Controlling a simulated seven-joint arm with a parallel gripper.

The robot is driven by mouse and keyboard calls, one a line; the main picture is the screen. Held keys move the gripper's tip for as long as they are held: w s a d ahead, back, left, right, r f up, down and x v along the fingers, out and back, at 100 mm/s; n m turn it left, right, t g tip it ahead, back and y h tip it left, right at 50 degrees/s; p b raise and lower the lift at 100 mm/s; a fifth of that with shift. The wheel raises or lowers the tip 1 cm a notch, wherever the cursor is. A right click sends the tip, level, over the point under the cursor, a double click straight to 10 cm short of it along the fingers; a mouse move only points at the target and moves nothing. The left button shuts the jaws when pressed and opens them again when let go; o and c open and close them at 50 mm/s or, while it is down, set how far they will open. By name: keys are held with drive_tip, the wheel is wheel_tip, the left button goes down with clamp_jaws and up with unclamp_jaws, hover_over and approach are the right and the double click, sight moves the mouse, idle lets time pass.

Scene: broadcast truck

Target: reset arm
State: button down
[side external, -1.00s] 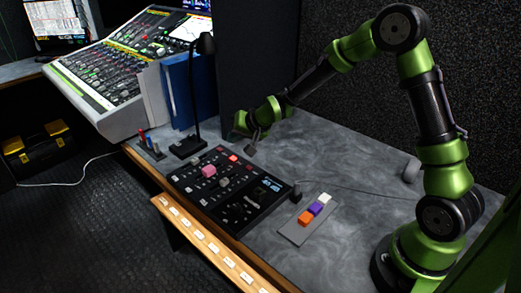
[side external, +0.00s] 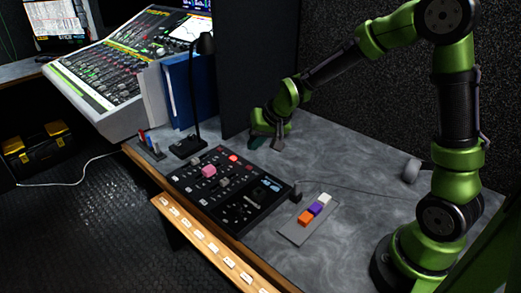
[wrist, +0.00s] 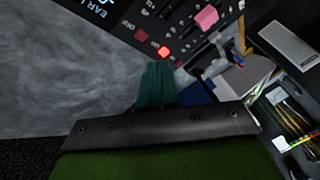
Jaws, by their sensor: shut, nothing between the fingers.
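My gripper (side external: 268,143) is at the back of the grey desk, behind the black control panel (side external: 244,205), pointing down. Its fingers are closed together with nothing between them. In the wrist view the green fingers (wrist: 157,84) show shut over the desk, with the panel's lit red button (wrist: 163,50) just beyond them. A pink block (side external: 209,171) sits on the panel; it also shows in the wrist view (wrist: 206,17).
A grey strip (side external: 290,236) with orange, purple and white blocks lies right of the panel. A black desk lamp (side external: 189,146), blue binders (side external: 190,88) and a mixing console (side external: 112,70) stand to the left. A dark partition rises behind. The desk's right middle is mostly clear.

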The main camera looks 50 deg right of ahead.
drive_tip(key=s+a+r, duration=0.1)
drive_tip(key=s+r, duration=0.3)
drive_tip(key=s, duration=0.3)
drive_tip(key=s+a+r+n, duration=0.1)
drive_tip(key=s+r, duration=0.3)
drive_tip(key=s, duration=0.3)
drive_tip(key=s+a+r+n+t+y, duration=0.1)
drive_tip(key=s+r, duration=0.4)
drive_tip(key=s, duration=0.3)
